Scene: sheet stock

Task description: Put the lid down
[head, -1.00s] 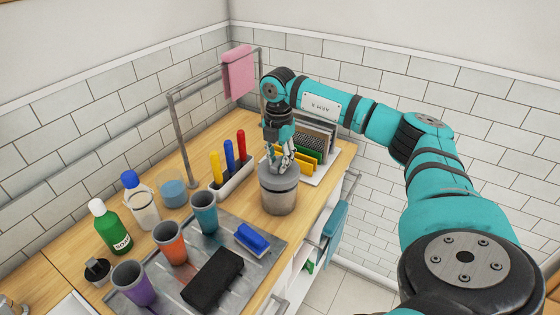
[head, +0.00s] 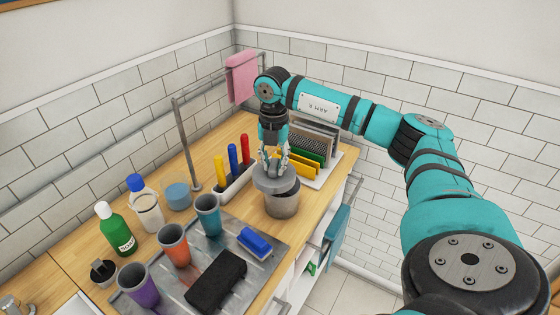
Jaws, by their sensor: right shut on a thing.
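The lid (head: 275,182) is a grey disc in the head view, held by my right gripper (head: 274,164). The gripper is shut on it from above. The lid is slightly above and to the left of the rim of the grey metal pot (head: 283,204), and it hides part of the pot's opening. The pot stands on the wooden counter (head: 165,251). My left gripper is not in view.
A holder with yellow, blue and red handles (head: 233,160) stands left of the lid. A rack of coloured boards (head: 308,150) is behind. A metal tray (head: 215,238) with cups, a blue brush (head: 254,241) and a black block (head: 216,281) lies in front.

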